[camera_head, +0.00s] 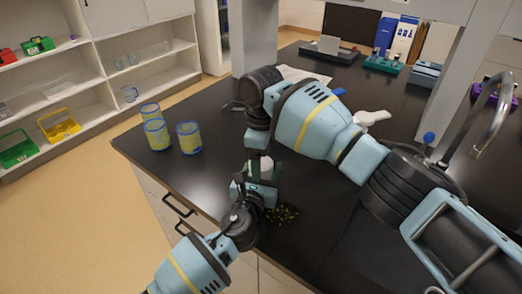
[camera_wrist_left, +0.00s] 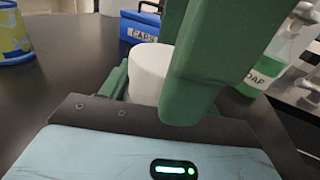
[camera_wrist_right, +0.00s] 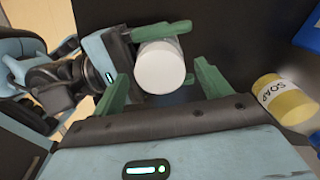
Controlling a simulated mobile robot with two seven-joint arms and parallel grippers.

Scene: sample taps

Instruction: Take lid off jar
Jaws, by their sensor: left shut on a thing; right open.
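The jar shows as a white cylinder (camera_wrist_right: 160,68) in the right wrist view, between the green fingers of my left gripper (camera_wrist_right: 160,45). It is partly hidden in the left wrist view (camera_wrist_left: 150,72) and small in the head view (camera_head: 262,165). Its round white top is on; I cannot make out the seam between lid and jar. My left gripper (camera_head: 256,186) is shut on the jar near the counter's front edge. My right gripper (camera_wrist_right: 163,85) is open above the jar, its fingers apart and facing the white top without clearly touching it.
Several blue-and-yellow cups (camera_head: 189,138) stand at the counter's left. A soap bottle (camera_wrist_left: 280,55) and a blue labelled box (camera_wrist_left: 138,28) stand behind. A sink tap (camera_head: 490,95) rises at the right.

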